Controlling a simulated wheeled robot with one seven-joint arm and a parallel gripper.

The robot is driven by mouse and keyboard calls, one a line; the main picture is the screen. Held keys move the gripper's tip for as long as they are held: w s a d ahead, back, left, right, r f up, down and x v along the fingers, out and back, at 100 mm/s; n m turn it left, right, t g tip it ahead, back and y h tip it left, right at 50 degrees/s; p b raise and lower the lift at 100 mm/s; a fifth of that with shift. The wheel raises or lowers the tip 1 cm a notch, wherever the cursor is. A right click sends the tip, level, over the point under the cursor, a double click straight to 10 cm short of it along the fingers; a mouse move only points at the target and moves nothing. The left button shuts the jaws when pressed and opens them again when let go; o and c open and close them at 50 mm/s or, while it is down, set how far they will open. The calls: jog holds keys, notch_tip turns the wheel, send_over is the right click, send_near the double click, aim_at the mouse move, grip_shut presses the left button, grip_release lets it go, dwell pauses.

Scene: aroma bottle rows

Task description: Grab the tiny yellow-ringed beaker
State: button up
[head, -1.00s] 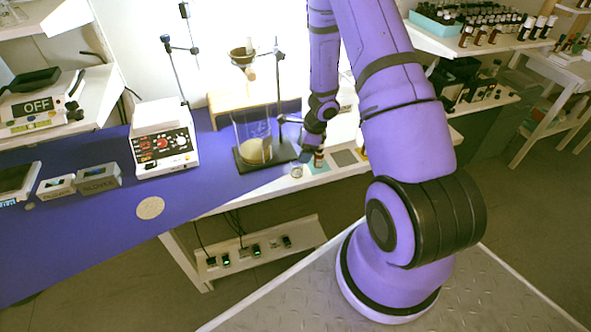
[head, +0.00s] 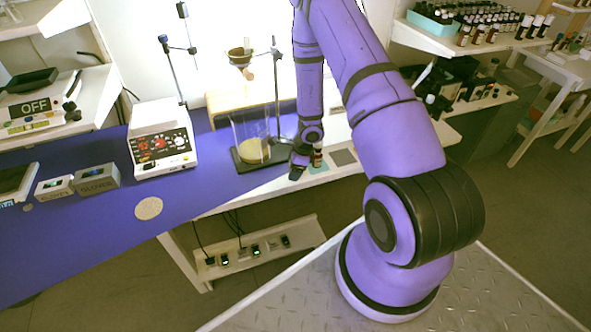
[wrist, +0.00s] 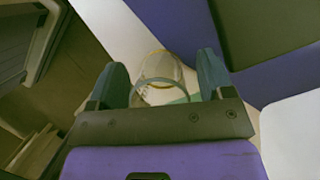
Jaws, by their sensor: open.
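The tiny yellow-ringed beaker (wrist: 161,68) is clear glass and shows in the wrist view between the fingers of my gripper (wrist: 162,82). Its yellow ring and some markings are visible. The fingers are open, one on each side of the beaker, with a gap on both sides. Part of the beaker is hidden behind the gripper's body. In the head view my gripper (head: 297,172) is low over the front edge of the bench, and it hides the beaker there.
A large beaker (head: 251,140) with tan contents stands on a dark stand base close behind my gripper. A small dark bottle (head: 317,158) stands just right of it. A hotplate (head: 161,140) is further left. The blue bench top (head: 120,235) at front left is mostly clear.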

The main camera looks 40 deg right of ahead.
jog(key=c, duration=1)
jog(key=shift+r, duration=0.15)
